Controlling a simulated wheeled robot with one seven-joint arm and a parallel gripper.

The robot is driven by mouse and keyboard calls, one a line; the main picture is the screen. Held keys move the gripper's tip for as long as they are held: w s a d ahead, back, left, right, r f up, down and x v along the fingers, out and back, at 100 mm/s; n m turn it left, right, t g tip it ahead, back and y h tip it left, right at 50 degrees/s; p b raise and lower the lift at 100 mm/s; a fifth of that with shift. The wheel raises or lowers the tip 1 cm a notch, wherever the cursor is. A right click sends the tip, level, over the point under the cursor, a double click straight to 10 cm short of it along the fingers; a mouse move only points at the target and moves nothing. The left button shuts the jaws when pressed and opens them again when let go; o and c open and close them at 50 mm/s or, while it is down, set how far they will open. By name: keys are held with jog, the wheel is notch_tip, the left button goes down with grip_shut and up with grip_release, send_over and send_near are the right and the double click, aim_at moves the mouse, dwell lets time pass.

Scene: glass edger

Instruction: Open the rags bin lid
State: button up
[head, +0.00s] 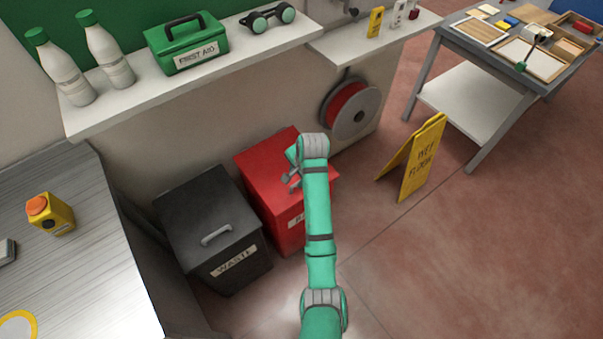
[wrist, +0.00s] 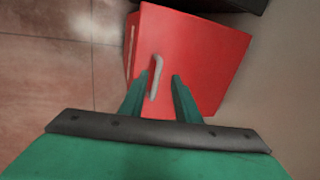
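The red rags bin (head: 268,168) stands on the floor against the wall, to the right of the black waste bin. Its lid looks shut. My arm covers part of the lid and most of the front label in the head view. In the wrist view the red lid (wrist: 205,50) shows with its pale bar handle (wrist: 156,76). My gripper (wrist: 163,80) is open, with its two green fingers apart. The handle appears between the fingertips, nearer the left finger. I cannot tell whether a finger touches it. In the head view my gripper (head: 291,180) is above the lid, partly hidden by my wrist.
The black waste bin (head: 205,228) stands close on the left, beside a metal worktop (head: 70,245). A shelf (head: 210,75) with bottles and a first aid box overhangs behind. A red hose reel (head: 350,108) and a yellow wet floor sign (head: 413,160) are to the right.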

notch_tip(320, 180, up, 4)
jog(key=w+d+f+g, duration=0.1)
jog(key=w+d, duration=0.1)
jog(key=d, duration=0.1)
jog(key=shift+m+h, duration=0.3)
jog(key=shift+h, duration=0.1)
jog(key=f, duration=0.3)
jog(key=w+a+f, duration=0.1)
jog(key=f, duration=0.2)
jog(key=w+f, duration=0.1)
jog(key=f, duration=0.3)
jog(key=shift+a, duration=0.2)
jog(key=shift+r, duration=0.1)
grip_shut()
